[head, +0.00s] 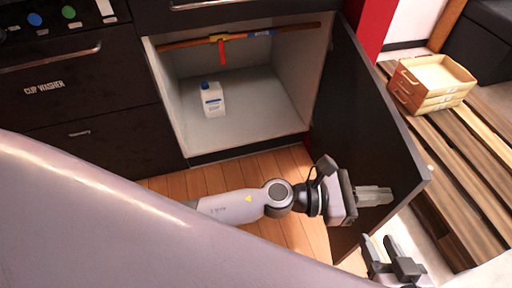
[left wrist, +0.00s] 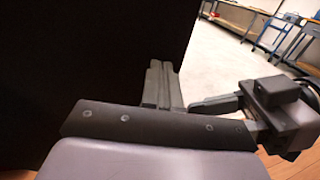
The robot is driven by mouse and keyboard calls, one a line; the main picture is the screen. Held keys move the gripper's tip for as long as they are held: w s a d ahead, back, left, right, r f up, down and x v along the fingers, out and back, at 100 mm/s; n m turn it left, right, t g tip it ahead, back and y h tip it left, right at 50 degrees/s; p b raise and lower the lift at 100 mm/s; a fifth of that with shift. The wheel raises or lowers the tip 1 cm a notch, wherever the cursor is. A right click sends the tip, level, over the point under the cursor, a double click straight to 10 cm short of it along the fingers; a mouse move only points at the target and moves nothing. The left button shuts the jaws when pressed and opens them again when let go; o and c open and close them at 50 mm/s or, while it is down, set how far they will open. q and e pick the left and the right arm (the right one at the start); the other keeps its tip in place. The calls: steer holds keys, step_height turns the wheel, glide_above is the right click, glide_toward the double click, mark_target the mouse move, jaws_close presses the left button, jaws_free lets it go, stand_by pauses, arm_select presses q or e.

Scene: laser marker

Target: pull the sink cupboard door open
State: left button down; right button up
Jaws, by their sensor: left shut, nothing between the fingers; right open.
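The sink cupboard door (head: 355,125) is dark and stands swung wide open in the head view. Its inner face is toward the cupboard (head: 240,95), whose inside is in plain sight. My left gripper (head: 378,196) is shut and empty, in front of the inner face near the door's free edge. In the left wrist view its closed fingers (left wrist: 162,85) lie against or close to the dark door panel (left wrist: 90,60); I cannot tell whether they touch. My right gripper (head: 392,258) is open at the bottom right, below the door's lower corner. The door's handle is hidden.
A white bottle with a blue cap (head: 212,99) stands inside the cupboard, below a pipe with a red valve handle (head: 222,48). Stacked tan trays (head: 435,80) sit on a slatted wooden pallet (head: 450,150) to the right. Wooden floor (head: 235,176) lies before the cupboard.

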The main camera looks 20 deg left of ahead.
mark_target(401, 196)
arm_select(q)
steer(key=x, duration=0.5)
steer(key=shift+b, duration=0.35)
steer(key=shift+w+d, duration=0.1)
steer(key=shift+d, duration=0.4)
arm_select(e)
steer(key=shift+w+a+r, duration=0.1)
steer(key=shift+w+a, duration=0.2)
steer(key=shift+s, duration=0.1)
